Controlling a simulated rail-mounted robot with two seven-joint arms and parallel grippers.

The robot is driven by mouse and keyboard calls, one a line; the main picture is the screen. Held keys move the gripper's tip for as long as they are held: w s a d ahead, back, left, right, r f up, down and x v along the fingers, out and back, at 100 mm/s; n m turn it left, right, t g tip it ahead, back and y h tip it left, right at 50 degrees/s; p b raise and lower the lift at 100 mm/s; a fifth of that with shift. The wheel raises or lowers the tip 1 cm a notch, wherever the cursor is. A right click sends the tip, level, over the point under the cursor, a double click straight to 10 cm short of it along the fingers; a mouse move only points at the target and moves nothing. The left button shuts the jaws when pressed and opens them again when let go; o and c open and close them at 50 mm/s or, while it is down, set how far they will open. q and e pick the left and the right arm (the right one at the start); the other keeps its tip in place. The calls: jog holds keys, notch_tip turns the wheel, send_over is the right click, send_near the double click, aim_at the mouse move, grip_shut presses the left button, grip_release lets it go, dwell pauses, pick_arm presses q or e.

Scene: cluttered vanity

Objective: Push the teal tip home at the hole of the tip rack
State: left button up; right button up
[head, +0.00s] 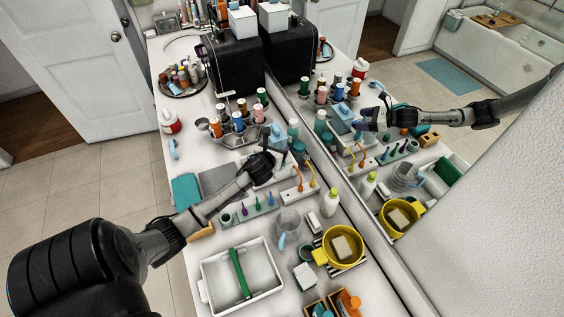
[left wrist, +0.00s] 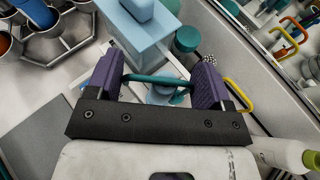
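The teal tip (left wrist: 152,79) shows in the left wrist view as a thin bent bar crossing the gap between my left gripper's (left wrist: 158,83) purple fingers. The fingers stand well apart; I cannot tell whether the tip touches them. Its lower end and the hole are not clear. In the head view my left gripper (head: 276,152) is low over the back of the counter and hides the teal tip. The white tip rack (head: 299,195), with orange bent tips, stands just in front of it. My right gripper is not in view.
A holder with several cups (head: 230,133) stands behind the gripper. A rack of small coloured pegs (head: 247,211), a clear jug (head: 288,224) and a white bottle (head: 330,203) stand nearer. The mirror edges the right side. A white tray (head: 215,290) lies in front.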

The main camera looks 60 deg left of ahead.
pick_arm(q)
jog(key=c, duration=0.7)
jog(key=shift+r, duration=0.1)
jog(key=shift+d+r, duration=0.15)
jog(key=shift+r, duration=0.35)
jog(key=r, duration=0.4)
jog(key=d+r, duration=0.1)
jog(key=shift+r+b, duration=0.4)
jog(key=s+d, duration=0.1)
jog(key=d, duration=0.5)
jog(key=s+d+b, duration=0.1)
jog(key=d, duration=0.5)
jog(key=s+d+b, duration=0.1)
jog(key=d, duration=0.5)
jog(key=shift+d, duration=0.25)
